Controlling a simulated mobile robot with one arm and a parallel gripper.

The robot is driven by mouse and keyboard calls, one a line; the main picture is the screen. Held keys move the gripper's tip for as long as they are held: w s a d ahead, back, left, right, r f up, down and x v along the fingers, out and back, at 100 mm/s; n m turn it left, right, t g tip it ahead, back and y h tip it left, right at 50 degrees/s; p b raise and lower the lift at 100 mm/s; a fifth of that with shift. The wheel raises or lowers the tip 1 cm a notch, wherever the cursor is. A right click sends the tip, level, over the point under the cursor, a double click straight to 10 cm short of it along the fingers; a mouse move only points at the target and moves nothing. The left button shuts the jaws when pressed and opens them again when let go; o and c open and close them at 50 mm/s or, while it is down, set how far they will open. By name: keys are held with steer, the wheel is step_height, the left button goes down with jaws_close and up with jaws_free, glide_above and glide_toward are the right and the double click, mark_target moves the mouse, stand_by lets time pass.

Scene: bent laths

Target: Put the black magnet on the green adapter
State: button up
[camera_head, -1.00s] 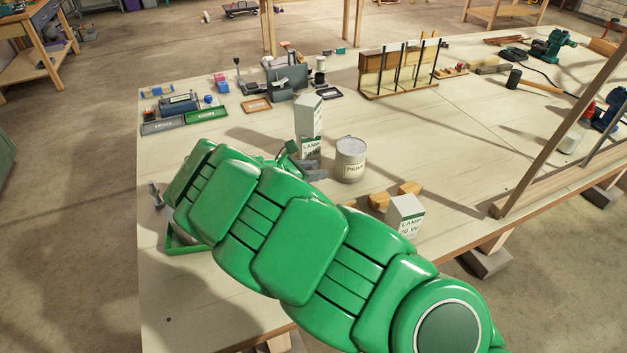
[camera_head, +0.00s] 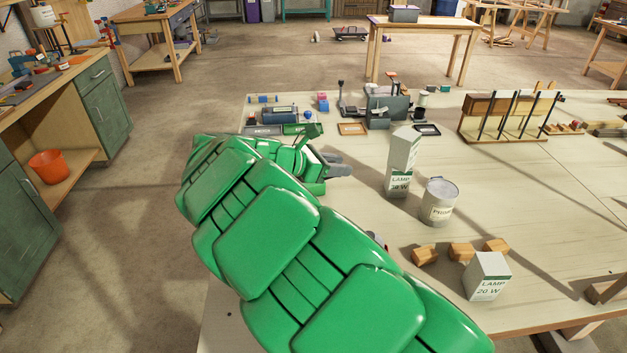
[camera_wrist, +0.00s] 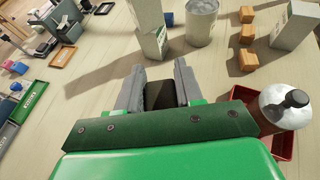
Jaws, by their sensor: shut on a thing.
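My gripper (camera_head: 343,164) is at the end of my green arm, above the bench and left of the tall lamp box in the head view. In the wrist view my gripper (camera_wrist: 160,78) has its two grey fingers shut on a dark block, the black magnet (camera_wrist: 160,95). Only part of the magnet shows between the fingers; the head view does not show it clearly. I cannot pick out the green adapter for sure. A green labelled tray (camera_head: 303,128) lies at the bench's far left, and it also shows in the wrist view (camera_wrist: 35,98).
A tall lamp box (camera_head: 398,182), a primer can (camera_head: 438,205), wooden blocks (camera_head: 461,251) and another lamp box (camera_head: 487,278) stand to the right. A vise-like grey tool (camera_head: 388,108) is behind. A red tray (camera_wrist: 280,146) with a rounded jar (camera_wrist: 284,108) is beside my gripper.

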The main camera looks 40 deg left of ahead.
steer(key=shift+s+a+r, duration=0.45)
steer(key=shift+s+a, duration=0.3)
steer(key=shift+a+f, duration=0.1)
steer(key=shift+a, duration=0.1)
steer(key=shift+y, duration=0.3)
steer(key=shift+w+a+f, duration=1.5)
steer(key=shift+a+f, duration=0.1)
steer(key=shift+a, duration=0.1)
steer(key=shift+w+a+f, duration=1.45)
steer(key=shift+a+f, duration=0.15)
steer(key=shift+a, duration=0.1)
steer(key=shift+w+a+f, duration=1.5)
steer(key=shift+a+f, duration=0.1)
steer(key=shift+a, duration=0.1)
steer(key=shift+f, duration=1.6)
